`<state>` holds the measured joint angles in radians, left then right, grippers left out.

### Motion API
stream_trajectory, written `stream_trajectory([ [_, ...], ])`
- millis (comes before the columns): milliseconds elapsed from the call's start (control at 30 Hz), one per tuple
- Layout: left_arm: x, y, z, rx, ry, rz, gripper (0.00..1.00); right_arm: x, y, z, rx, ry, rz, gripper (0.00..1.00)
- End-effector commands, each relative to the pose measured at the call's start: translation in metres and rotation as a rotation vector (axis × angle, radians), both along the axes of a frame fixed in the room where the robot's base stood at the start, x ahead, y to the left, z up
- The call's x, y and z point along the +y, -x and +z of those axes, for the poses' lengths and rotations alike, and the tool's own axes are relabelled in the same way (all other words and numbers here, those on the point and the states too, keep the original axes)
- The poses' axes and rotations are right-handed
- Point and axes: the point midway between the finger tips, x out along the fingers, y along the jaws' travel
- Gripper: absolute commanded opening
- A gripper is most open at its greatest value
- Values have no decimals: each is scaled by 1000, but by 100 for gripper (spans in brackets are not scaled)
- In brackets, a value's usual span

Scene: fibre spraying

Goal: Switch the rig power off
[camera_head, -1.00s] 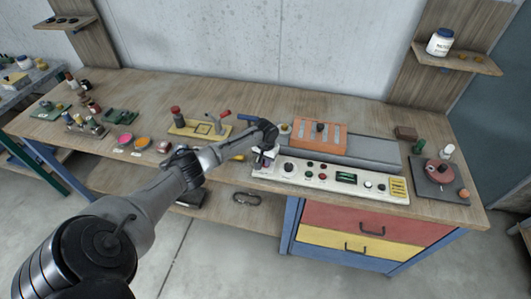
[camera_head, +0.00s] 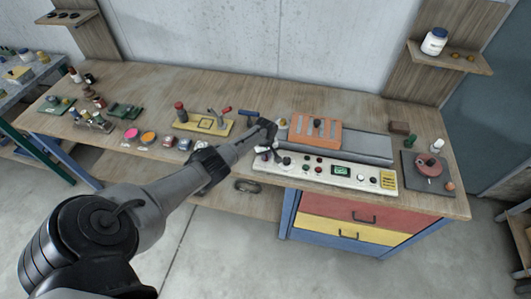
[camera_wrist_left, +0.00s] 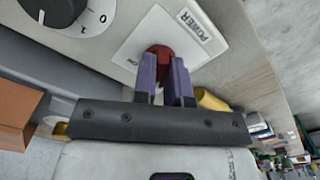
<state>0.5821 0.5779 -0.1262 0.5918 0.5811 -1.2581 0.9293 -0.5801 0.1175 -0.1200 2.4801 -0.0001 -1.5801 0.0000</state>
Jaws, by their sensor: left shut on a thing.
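The rig's white control panel (camera_head: 318,170) lies along the front of the bench, with several knobs, buttons and a small green display (camera_head: 341,171). In the left wrist view, a red power switch (camera_wrist_left: 160,50) sits on a white plate beside a POWER label (camera_wrist_left: 194,26). My left gripper (camera_wrist_left: 163,72) has its two purple fingers on either side of the red switch, shut on it. In the head view my left gripper (camera_head: 266,150) is at the panel's left end and hides the switch there. My right gripper is not in view.
A black knob with a numbered dial (camera_wrist_left: 60,8) is close to my left gripper. An orange block (camera_head: 313,132) stands on the grey rig behind the panel. A yellow tray (camera_head: 203,124) and small paint pots (camera_head: 148,137) are left of it. A red round device (camera_head: 428,165) stands at right.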

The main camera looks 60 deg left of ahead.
Motion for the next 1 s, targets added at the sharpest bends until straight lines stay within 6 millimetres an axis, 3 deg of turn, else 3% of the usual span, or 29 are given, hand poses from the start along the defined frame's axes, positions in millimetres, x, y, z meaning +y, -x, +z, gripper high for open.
stream_trajectory([
  [733,1,0,0,-1,-2,72,0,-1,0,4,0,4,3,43],
  [767,1,0,0,-1,-2,72,16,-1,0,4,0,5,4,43],
  [1000,1,0,0,-1,-1,71,38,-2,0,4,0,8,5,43],
])
